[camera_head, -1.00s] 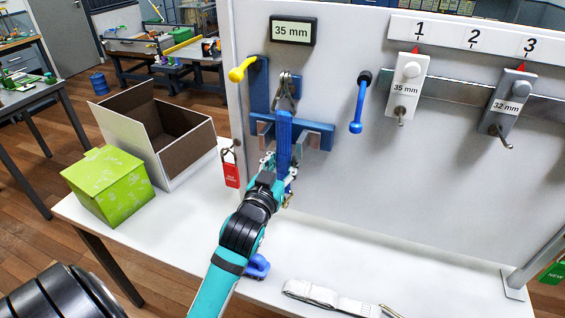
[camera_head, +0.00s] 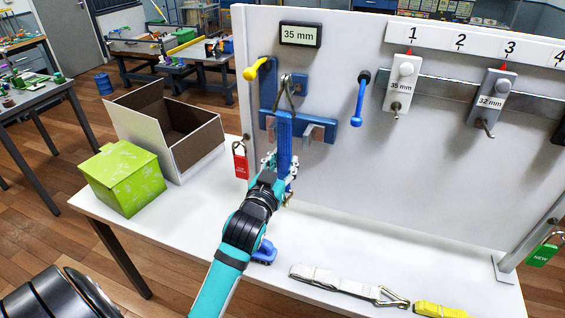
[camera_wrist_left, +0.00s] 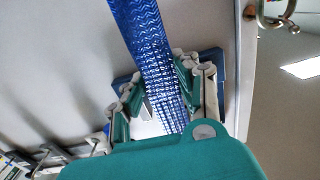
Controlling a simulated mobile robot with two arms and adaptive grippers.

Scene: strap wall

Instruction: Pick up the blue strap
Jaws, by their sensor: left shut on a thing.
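The blue strap (camera_head: 284,138) hangs upright from a metal hook (camera_head: 287,90) on the wall fixture. It also shows in the left wrist view (camera_wrist_left: 152,52), running down between the fingers. My left gripper (camera_head: 277,170) is at the lower part of the strap and shut on it; in the left wrist view the gripper's fingers (camera_wrist_left: 158,88) stand on both sides of the strap. A blue piece (camera_head: 264,252) lies on the table beside my left arm; I cannot tell whether it belongs to the strap. My right gripper is not in view.
A green box (camera_head: 122,178) and an open carton (camera_head: 163,130) stand left. A white strap (camera_head: 335,281) and yellow strap (camera_head: 440,310) lie on the table.

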